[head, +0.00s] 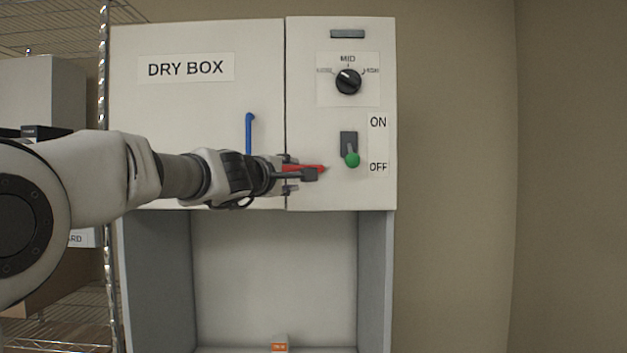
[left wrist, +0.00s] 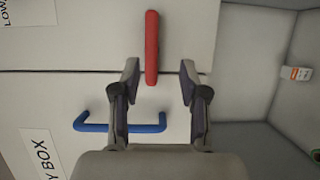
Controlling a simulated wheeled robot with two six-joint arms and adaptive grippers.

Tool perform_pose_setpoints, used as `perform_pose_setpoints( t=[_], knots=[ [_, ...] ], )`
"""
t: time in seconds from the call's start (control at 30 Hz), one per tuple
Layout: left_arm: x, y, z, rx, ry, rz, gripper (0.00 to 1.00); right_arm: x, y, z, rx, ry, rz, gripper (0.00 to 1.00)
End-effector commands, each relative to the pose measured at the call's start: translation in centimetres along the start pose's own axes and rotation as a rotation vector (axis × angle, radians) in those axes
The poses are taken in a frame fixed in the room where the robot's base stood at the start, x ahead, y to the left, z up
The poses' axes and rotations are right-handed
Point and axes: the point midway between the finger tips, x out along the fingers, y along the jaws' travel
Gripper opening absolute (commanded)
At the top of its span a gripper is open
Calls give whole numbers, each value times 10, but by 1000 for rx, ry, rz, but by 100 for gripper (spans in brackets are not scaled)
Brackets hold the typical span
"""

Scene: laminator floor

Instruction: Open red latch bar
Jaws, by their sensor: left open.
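The red latch bar (head: 316,168) lies about level on the front of the dry box, across the seam between the door and the control panel. In the left wrist view the red bar (left wrist: 152,45) is a straight bar whose near end lies between my fingers. My left gripper (head: 300,174) is open at the bar. In the wrist view the left gripper (left wrist: 160,72) has one finger on each side of it, with gaps visible; the left finger is nearer. The gripper partly hides the bar in the head view. My right gripper is not in view.
A blue handle (head: 249,132) is on the door (head: 200,110), left of the bar. A green-tipped ON/OFF lever (head: 352,159) and a black dial (head: 348,82) are to the right. An open bay below holds a small orange-and-white box (head: 280,343). Wire shelving (head: 104,250) stands at left.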

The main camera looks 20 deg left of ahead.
Motion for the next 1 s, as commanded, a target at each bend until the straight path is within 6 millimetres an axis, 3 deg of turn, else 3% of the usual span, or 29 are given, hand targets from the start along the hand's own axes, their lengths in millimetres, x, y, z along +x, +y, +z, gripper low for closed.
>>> perform_pose_setpoints(
  t=[0.03, 0.13, 0.5, 0.77, 0.8, 0.9, 1.0],
  knots=[
    [-3, 10, 0, 0, 1, 10, 44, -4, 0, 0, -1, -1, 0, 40],
    [7, 12, 0, 1, 1, 10, 44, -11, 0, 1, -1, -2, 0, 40],
    [70, 12, 0, 1, 1, 8, 44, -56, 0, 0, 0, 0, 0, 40],
    [74, 7, 0, 2, 1, 8, 44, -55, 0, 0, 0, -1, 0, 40],
    [74, 7, 0, 2, 1, 8, 37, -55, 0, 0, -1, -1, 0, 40],
    [74, 7, 0, 2, 1, 8, 1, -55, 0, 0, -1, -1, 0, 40],
    [74, 7, 0, 2, 1, 9, 0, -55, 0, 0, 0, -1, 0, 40]
  ],
)
